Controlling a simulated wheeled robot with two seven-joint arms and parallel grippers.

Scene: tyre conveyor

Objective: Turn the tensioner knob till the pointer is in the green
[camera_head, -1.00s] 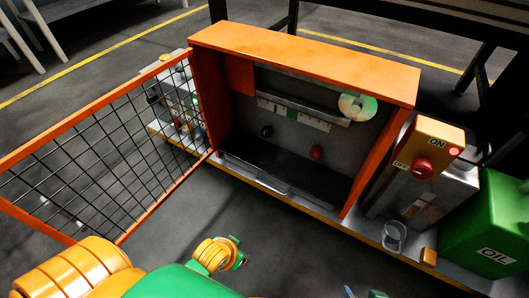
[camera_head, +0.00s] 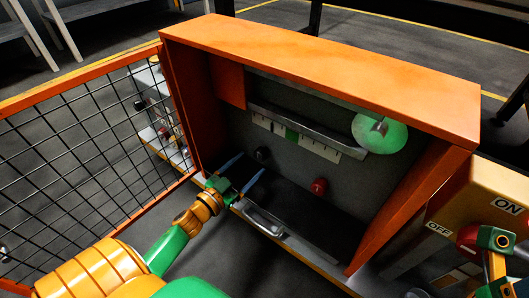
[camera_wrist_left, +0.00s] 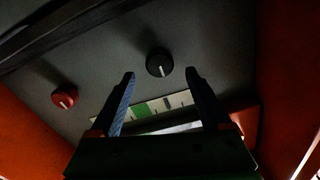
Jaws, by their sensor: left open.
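A black knob (camera_head: 262,155) with a white mark sits on the grey back panel inside the orange housing. It also shows in the left wrist view (camera_wrist_left: 159,63), between and beyond my fingertips. A red knob (camera_head: 319,186) is to its right, and shows at left in the wrist view (camera_wrist_left: 65,98). A white scale (camera_head: 320,149) with a green zone (camera_head: 291,134) runs above the knobs; I cannot make out the pointer clearly. My left gripper (camera_head: 243,171) is open and empty, pointing at the black knob without touching it. My right arm (camera_head: 496,262) shows at lower right; its fingers are unclear.
The mesh door (camera_head: 85,150) stands open at left. The orange housing (camera_head: 320,70) frames the opening on top and sides. A pale green disc (camera_head: 380,133) hangs inside at upper right. A yellow ON/OFF box (camera_head: 482,195) with a red button stands at right.

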